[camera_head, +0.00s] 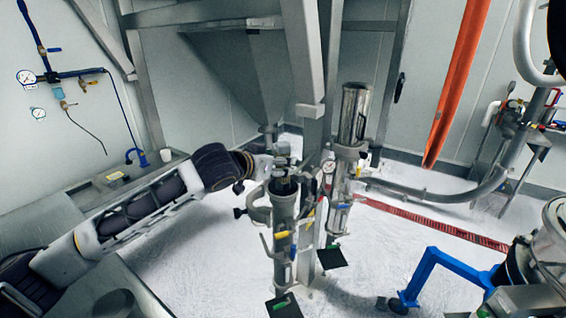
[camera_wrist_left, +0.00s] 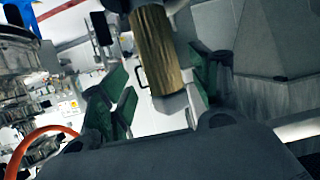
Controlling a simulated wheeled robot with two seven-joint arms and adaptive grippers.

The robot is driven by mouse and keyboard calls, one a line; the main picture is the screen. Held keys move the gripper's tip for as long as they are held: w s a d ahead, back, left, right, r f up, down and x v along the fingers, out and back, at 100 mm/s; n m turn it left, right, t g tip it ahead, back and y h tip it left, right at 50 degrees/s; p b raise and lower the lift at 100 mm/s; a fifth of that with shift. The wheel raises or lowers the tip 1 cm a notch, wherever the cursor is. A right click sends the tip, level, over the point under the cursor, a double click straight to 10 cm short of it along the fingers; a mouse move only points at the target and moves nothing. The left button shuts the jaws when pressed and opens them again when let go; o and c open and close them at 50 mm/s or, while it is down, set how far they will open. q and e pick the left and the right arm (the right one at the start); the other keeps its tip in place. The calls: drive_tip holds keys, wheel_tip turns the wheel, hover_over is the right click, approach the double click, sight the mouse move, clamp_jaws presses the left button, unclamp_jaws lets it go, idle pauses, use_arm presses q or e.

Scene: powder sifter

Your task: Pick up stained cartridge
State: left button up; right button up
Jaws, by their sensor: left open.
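In the left wrist view a brown, stained, ribbed cartridge (camera_wrist_left: 155,48) with a pale metal collar at its end stands between the two green-padded fingers of my left gripper (camera_wrist_left: 163,90). The fingers are apart, with a visible gap on the cartridge's left side; the gap on the right looks small. In the head view my left arm reaches in from the left, and its gripper (camera_head: 264,164) is at the top of the nearer upright metal housing (camera_head: 283,215). I cannot make out the brown cartridge there. My right gripper is not in view.
A second upright housing with a shiny metal cylinder (camera_head: 354,115) stands just behind to the right. A grey steel post (camera_head: 302,60) rises close by the gripper. A bench (camera_head: 125,280) lies under my left arm. A blue frame (camera_head: 430,270) stands at lower right. White powder covers the floor.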

sight(282, 144)
use_arm(q)
drive_tip(key=shift+p+x, duration=0.4)
drive_tip(key=shift+x, duration=1.4)
drive_tip(key=shift+a, duration=0.1)
drive_tip(key=c, duration=1.2)
drive_tip(key=shift+r+b, duration=0.6)
drive_tip(key=shift+r, duration=4.4)
